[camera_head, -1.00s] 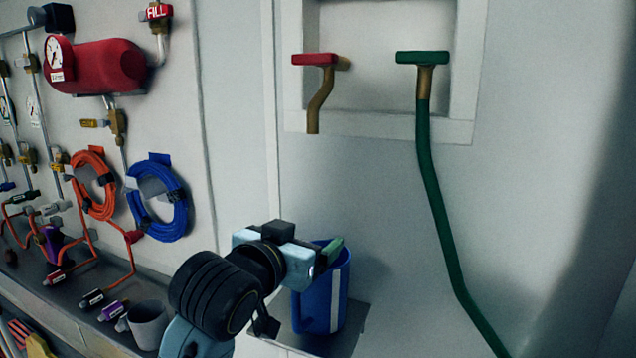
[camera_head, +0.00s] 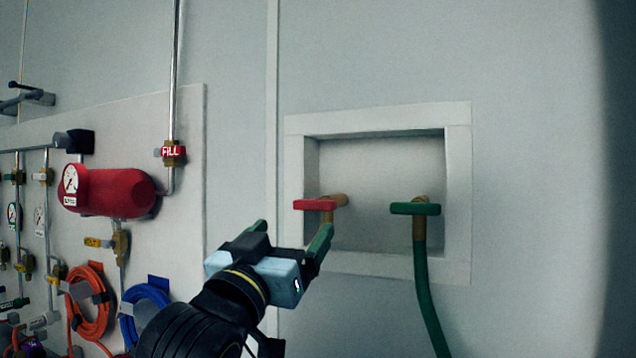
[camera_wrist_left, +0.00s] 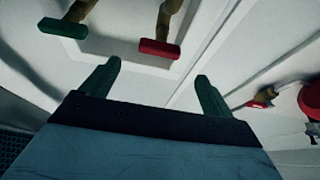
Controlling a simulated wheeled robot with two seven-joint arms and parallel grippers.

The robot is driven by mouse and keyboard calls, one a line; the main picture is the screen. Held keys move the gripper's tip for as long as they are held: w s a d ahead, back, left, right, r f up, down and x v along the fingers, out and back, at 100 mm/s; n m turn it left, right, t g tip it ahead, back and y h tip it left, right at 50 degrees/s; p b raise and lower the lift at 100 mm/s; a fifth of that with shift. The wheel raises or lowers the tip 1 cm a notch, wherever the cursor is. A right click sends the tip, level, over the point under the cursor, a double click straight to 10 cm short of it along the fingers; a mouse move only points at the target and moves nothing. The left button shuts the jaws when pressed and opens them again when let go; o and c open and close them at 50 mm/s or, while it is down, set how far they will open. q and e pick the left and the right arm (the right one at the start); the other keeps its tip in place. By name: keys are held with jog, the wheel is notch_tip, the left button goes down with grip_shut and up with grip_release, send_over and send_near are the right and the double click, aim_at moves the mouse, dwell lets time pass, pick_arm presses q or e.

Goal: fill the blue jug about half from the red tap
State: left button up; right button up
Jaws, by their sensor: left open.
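The red tap (camera_head: 314,205) has a red bar handle on a brass body, in a recessed wall box. My left gripper (camera_head: 290,232) is open and empty, just below and left of the red handle in the head view. One green finger overlaps the tap's brass spout and hides part of it. In the left wrist view, the red handle of the tap (camera_wrist_left: 160,48) shows beyond and between the open fingers (camera_wrist_left: 158,75); a gap to it appears to remain. The blue jug is in neither current view. My right gripper is not in view.
A green tap (camera_head: 415,208) with a green hose (camera_head: 424,290) is right of the red one. The box's white frame (camera_head: 458,190) surrounds both. On the left, a panel carries a red tank (camera_head: 115,192), gauges, an orange hose coil (camera_head: 90,308) and a blue hose coil (camera_head: 143,308).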

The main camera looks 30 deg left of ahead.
aim_at(310, 207)
pick_arm(q)
jog(key=p+x, duration=0.5)
jog(key=x, duration=0.6)
jog(key=shift+w+p, duration=0.3)
jog(key=c, duration=1)
jog(key=shift+d+r+m+h+p, duration=0.1)
jog(key=shift+m+h+p, duration=0.85)
jog(key=shift+m, duration=0.7)
jog(key=shift+r+m+h+p, duration=0.1)
jog(key=shift+m+h+p, duration=0.55)
jog(key=shift+m+p, duration=0.75)
jog(key=shift+d+f+m+g+h+p, duration=0.15)
jog(key=shift+m+g+h+p, duration=0.4)
jog(key=shift+m, duration=0.85)
jog(key=shift+f+m+g+h+p, duration=0.1)
jog(key=shift+m+g+h+p, duration=0.15)
jog(key=shift+m+h+p, duration=0.85)
jog(key=shift+m+y, duration=0.25)
jog(key=shift+y, duration=0.2)
jog(key=o, duration=1)
